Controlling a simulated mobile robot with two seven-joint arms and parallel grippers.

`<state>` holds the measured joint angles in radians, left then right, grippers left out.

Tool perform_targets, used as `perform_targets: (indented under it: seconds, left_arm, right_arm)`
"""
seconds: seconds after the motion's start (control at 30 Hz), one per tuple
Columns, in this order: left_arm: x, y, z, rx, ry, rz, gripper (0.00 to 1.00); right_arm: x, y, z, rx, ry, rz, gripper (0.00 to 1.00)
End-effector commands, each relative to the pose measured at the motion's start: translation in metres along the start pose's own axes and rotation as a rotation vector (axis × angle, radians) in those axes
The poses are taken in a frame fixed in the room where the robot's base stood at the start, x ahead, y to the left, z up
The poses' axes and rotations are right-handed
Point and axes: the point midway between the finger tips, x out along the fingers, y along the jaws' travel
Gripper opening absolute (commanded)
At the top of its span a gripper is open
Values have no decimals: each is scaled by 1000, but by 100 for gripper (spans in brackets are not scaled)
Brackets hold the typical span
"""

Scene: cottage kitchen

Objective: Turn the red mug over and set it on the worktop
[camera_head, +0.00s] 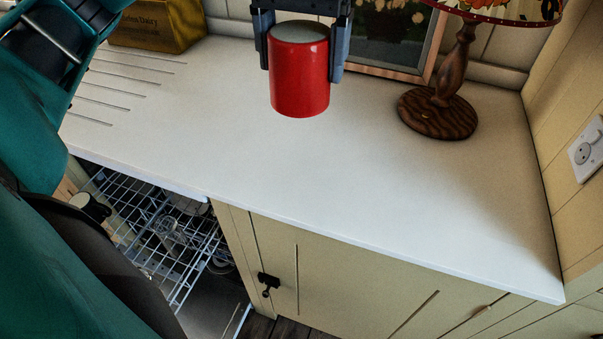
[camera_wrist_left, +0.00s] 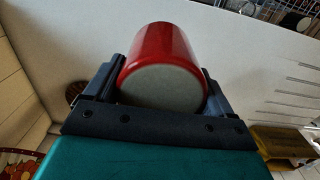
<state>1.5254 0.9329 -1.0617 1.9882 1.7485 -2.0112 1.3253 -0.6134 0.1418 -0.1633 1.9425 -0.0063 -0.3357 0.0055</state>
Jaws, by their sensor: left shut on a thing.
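The red mug (camera_head: 300,85) is in my left gripper (camera_head: 301,66), over the back of the white worktop (camera_head: 330,165). One finger is on each side of the mug. Its pale grey end faces up and looks like a flat base, so the mug appears upside down, close to vertical. No handle shows. In the left wrist view the mug (camera_wrist_left: 160,55) sits between the fingers with the grey end towards the camera. My right gripper is not in view.
A lamp with a wooden base (camera_head: 438,113) stands to the right, before a picture frame (camera_head: 392,72). A yellow box (camera_head: 152,25) is at the back left, by the drainer grooves. An open dishwasher rack (camera_head: 160,235) is below left. The worktop's front and right are clear.

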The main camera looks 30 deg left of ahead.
Motion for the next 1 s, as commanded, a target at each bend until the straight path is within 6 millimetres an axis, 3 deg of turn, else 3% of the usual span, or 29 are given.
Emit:
perform_targets:
  seconds: [0.17,0.63,0.9,1.0]
  left_arm:
    - [13,1,0,4,-3,0,42]
    - [89,0,1,3,-5,2,41]
    - [144,-1,1,1,-2,0,41]
    - [155,0,0,2,1,2,41]
  right_arm:
    - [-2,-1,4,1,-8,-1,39]
    - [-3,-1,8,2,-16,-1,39]
    - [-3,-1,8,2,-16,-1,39]
    - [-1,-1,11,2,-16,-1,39]
